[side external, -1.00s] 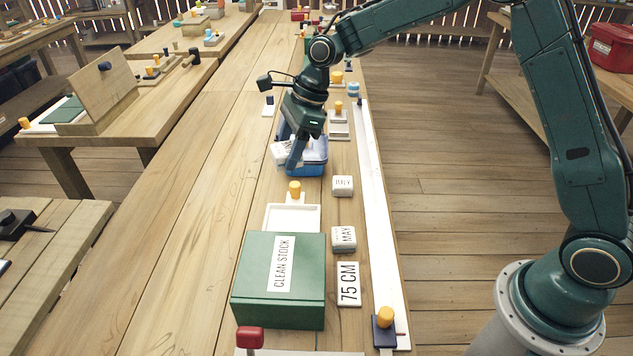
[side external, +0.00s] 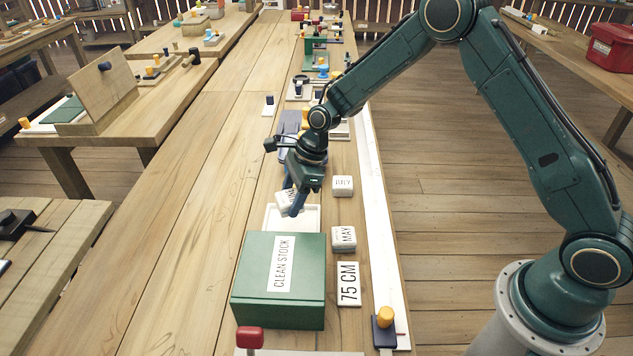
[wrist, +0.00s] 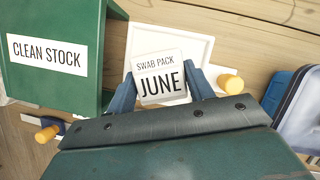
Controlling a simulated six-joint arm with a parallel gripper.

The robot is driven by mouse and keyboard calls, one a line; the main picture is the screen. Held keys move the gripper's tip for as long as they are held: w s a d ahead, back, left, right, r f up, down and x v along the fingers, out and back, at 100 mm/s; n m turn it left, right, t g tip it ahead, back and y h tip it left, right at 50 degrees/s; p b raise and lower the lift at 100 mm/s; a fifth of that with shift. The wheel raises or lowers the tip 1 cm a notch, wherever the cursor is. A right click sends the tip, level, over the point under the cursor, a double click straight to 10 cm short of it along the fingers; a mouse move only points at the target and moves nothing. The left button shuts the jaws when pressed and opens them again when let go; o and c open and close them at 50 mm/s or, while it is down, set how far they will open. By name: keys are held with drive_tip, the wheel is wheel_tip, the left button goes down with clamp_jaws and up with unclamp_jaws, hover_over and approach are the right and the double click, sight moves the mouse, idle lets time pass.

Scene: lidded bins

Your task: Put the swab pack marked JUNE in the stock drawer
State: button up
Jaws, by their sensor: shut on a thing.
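The swab pack marked JUNE (wrist: 160,76) is a small white block. My gripper (side external: 291,204) is shut on it, with one blue finger on each side in the wrist view. The green CLEAN STOCK box (side external: 278,280) stands on the bench. A shallow white tray (side external: 309,222) juts from its far side like a pulled-out drawer and looks empty. In the wrist view the tray (wrist: 197,47) has an orange knob (wrist: 230,84) at its outer end. The pack is held above the tray and covers part of it; the height between them is hard to judge.
Two other white packs, one marked MAY (side external: 343,238) and one seemingly JULY (side external: 342,186), lie right of the tray. A 75 CM plate (side external: 348,284) lies beside the green box. A blue bin (wrist: 280,92) is at the right of the wrist view. Left bench boards are clear.

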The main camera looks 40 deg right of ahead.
sight(288, 229)
drive_tip(key=shift+f, duration=3.45)
drive_tip(key=shift+f, duration=0.1)
drive_tip(key=o, duration=1)
drive_tip(key=v, duration=1.2)
drive_tip(key=shift+s+d, duration=0.1)
